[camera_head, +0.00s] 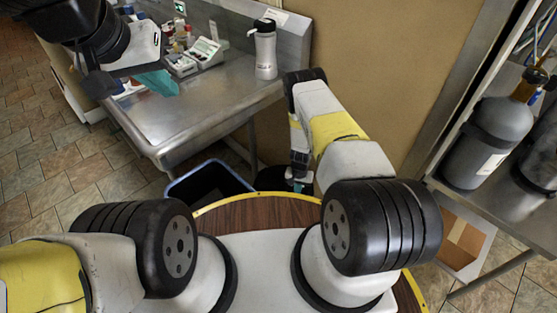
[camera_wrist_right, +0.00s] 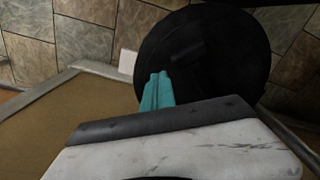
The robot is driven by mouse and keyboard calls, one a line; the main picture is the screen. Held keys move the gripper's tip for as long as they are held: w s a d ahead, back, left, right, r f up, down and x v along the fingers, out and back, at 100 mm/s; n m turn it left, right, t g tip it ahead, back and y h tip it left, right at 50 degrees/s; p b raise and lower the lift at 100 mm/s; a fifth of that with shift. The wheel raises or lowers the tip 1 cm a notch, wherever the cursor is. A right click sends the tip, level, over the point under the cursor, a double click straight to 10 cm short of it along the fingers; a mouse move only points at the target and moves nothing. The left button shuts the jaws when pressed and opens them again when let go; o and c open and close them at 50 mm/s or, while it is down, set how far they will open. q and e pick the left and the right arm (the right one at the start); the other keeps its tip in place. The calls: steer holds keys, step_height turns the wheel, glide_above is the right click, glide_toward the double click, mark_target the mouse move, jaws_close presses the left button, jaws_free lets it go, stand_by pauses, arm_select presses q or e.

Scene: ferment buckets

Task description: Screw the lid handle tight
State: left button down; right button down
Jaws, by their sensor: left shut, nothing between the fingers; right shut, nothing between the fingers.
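A black round lidded bucket (camera_wrist_right: 225,50) lies under my right gripper in the right wrist view. A dark raised bar that looks like the lid handle (camera_wrist_right: 187,54) shows faintly on it, just beyond the fingertips. My right gripper (camera_wrist_right: 160,78) has its teal fingers shut and empty over the lid; whether they touch it I cannot tell. In the head view the right gripper (camera_head: 299,187) points down, and the black bucket (camera_head: 270,178) is mostly hidden behind that arm. My left gripper (camera_head: 160,83) is shut and empty, over the metal table's left part.
A metal table (camera_head: 190,120) holds a white pump bottle (camera_head: 265,50), a white instrument (camera_head: 205,50) and small bottles. An open blue-rimmed black bin (camera_head: 208,184) stands left of the bucket. A shelf with grey cylinders (camera_head: 495,135) and a cardboard box (camera_head: 462,240) are at right.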

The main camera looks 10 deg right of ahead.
steer(key=shift+f, duration=0.1)
stand_by(0.3)
steer(key=shift+f, duration=2.4)
steer(key=shift+s, duration=0.1)
steer(key=shift+a, duration=0.1)
